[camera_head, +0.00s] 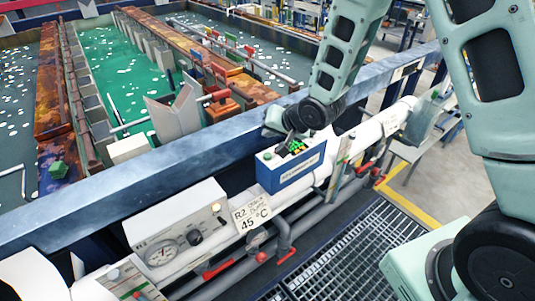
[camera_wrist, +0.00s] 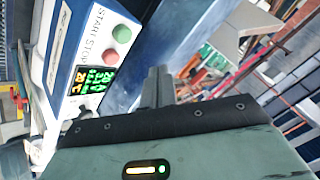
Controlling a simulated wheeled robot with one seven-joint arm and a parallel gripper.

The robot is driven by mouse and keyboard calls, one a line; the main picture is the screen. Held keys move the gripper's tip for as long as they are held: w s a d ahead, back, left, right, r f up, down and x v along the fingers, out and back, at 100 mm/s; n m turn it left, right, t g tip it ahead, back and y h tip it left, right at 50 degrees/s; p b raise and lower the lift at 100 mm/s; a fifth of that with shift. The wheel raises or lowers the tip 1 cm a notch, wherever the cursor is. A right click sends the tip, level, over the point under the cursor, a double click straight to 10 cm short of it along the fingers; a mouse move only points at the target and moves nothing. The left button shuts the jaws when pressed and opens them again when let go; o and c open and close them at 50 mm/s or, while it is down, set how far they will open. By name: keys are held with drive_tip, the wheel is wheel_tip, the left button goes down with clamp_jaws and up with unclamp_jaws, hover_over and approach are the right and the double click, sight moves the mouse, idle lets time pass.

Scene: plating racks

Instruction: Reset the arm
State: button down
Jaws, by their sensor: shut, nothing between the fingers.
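My gripper (camera_wrist: 157,88) shows in the wrist view with its fingers together and nothing between them. In the head view my arm comes from the right and its end hangs just above a blue and white control box (camera_head: 290,165); the fingertips are hard to make out there. In the wrist view the control box (camera_wrist: 72,60) is left of the fingers, apart from them. It has a green button (camera_wrist: 121,33), a red button (camera_wrist: 110,56), the words START and STOP, and a lit display (camera_wrist: 92,80).
A blue tank rail (camera_head: 170,155) runs behind the box, with plating tanks of green (camera_head: 115,75) and dark liquid beyond. A gauge box (camera_head: 175,230) and a "R2 45 °C" card (camera_head: 252,213) are at lower left. Pipes with red valve handles (camera_head: 220,268) run below. A floor grating (camera_head: 350,250) is clear.

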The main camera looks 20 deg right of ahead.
idle(0.3)
drive_tip(key=s+a+r+n+g+h+b, duration=0.1)
drive_tip(key=s+n, duration=0.3)
drive_tip(key=s, duration=0.6)
drive_tip(key=s+a+r+n+g+h+b, duration=0.1)
drive_tip(key=s+a+r+n+g, duration=0.2)
drive_tip(key=s, duration=0.8)
drive_tip(key=s+a+r+n+g+h+b, duration=0.1)
drive_tip(key=s+r+n+g, duration=0.3)
drive_tip(key=s, duration=0.7)
drive_tip(key=shift+s+a+n, duration=0.25)
drive_tip(key=shift+a+n, duration=0.25)
drive_tip(key=shift+a, duration=0.35)
